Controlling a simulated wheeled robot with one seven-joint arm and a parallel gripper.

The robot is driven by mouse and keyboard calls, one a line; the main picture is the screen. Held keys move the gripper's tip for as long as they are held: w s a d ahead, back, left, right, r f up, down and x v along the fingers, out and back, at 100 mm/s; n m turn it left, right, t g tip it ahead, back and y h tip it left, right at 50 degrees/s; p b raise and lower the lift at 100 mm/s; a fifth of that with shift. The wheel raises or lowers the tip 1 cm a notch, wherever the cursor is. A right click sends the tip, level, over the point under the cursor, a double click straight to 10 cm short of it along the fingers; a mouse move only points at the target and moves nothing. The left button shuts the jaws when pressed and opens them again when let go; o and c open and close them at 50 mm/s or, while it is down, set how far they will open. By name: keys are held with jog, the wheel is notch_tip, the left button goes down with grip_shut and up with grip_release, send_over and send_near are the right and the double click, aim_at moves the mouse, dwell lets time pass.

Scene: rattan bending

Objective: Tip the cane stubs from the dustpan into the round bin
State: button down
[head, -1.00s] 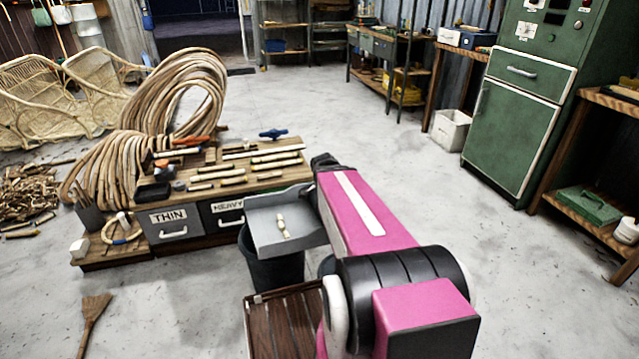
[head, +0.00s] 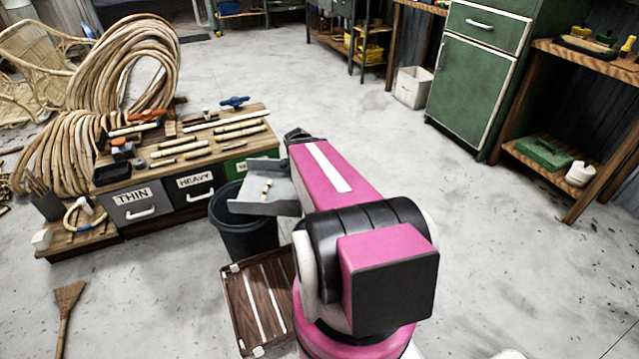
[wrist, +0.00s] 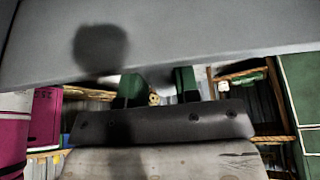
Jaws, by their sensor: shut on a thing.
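A few pale cane stubs (head: 266,189) lie in the pan. The pan looks tilted, though the exact angle is hard to judge. Its grey surface also fills the top of the wrist view (wrist: 220,35). My gripper (wrist: 158,86) is shut on the dustpan; my arm hides the grip in the head view.
A low bench (head: 235,125) with cane pieces, tools and labelled drawers stands just behind the bin. A slatted wooden crate (head: 262,305) is on the floor in front of it. A broom (head: 66,305) lies at lower left. The floor to the right is open up to the green cabinet (head: 475,95).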

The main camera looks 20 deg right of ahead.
jog(key=shift+w+a+r+g+h, duration=0.3)
jog(key=shift+a+r+h, duration=0.2)
jog(key=shift+r, duration=0.55)
jog(key=shift+w+a+r+g+h, duration=0.3)
jog(key=shift+a+r+h, duration=0.2)
jog(key=shift+r, duration=0.5)
jog(key=shift+w+a+r+g+h, duration=0.3)
jog(key=shift+a+r+h, duration=0.2)
jog(key=shift+r, duration=0.55)
jog(key=w+a+r+g+h, duration=0.2)
jog(key=w+a+r+h, duration=0.2)
jog(key=a+r, duration=0.2)
jog(key=shift+a+r, duration=0.35)
jog(key=shift+a, duration=0.15)
jog(key=shift+f, duration=0.1)
dwell(0.5)
